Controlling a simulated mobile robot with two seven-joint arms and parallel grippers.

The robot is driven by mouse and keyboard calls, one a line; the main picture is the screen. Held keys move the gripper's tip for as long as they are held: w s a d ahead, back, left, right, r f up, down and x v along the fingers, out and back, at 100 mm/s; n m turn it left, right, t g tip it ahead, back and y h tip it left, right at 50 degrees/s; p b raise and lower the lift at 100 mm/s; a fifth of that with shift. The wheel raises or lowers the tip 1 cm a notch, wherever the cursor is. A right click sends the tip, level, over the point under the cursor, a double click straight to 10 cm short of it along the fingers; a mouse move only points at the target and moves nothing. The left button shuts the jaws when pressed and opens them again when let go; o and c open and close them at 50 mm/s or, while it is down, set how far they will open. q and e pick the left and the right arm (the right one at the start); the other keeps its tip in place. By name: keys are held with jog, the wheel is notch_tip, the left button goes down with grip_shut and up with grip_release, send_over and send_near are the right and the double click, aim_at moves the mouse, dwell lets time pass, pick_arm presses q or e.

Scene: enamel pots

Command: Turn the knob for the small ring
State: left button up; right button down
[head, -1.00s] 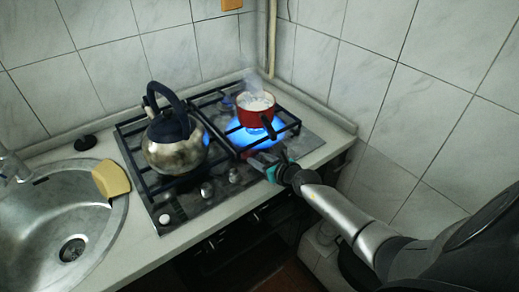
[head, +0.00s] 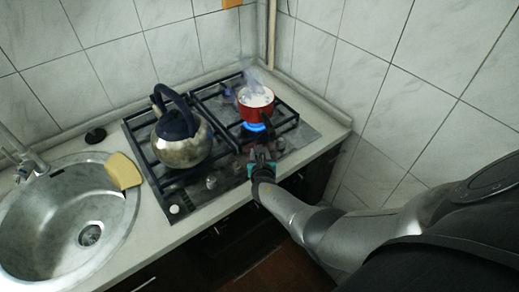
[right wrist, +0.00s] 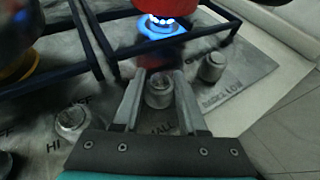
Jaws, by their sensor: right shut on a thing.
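In the right wrist view the fingers of my right gripper (right wrist: 160,97) stand on either side of a grey knob (right wrist: 159,84) and are shut on it. Lettering ending in "ALL" shows on the panel just in front of this knob. In the head view my right gripper (head: 262,158) is at the front edge of the hob, in front of the red pot, and hides the knob. The small ring's blue flame (right wrist: 160,25) burns low under the red pot (head: 258,110), which holds something white and steaming. My left gripper is not in view.
Another knob (right wrist: 212,66) sits close to the right of the gripper, and one (right wrist: 72,120) to its left. A steel kettle (head: 182,148) stands on the left of the hob. A sponge (head: 124,171) lies on the rim of the sink (head: 40,217).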

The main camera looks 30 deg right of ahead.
jog(key=m+g+h+b, duration=0.1)
jog(key=m+h, duration=0.1)
jog(key=shift+w+m+g+h, duration=0.15)
jog(key=shift+m+g+h, duration=0.15)
jog(key=shift+h, duration=0.1)
jog(key=shift+r+m+g+h+b, duration=0.1)
jog(key=shift+m+g+h+b, duration=1)
jog(key=shift+m+g+b, duration=0.3)
jog(key=shift+c, duration=2.3)
grip_release()
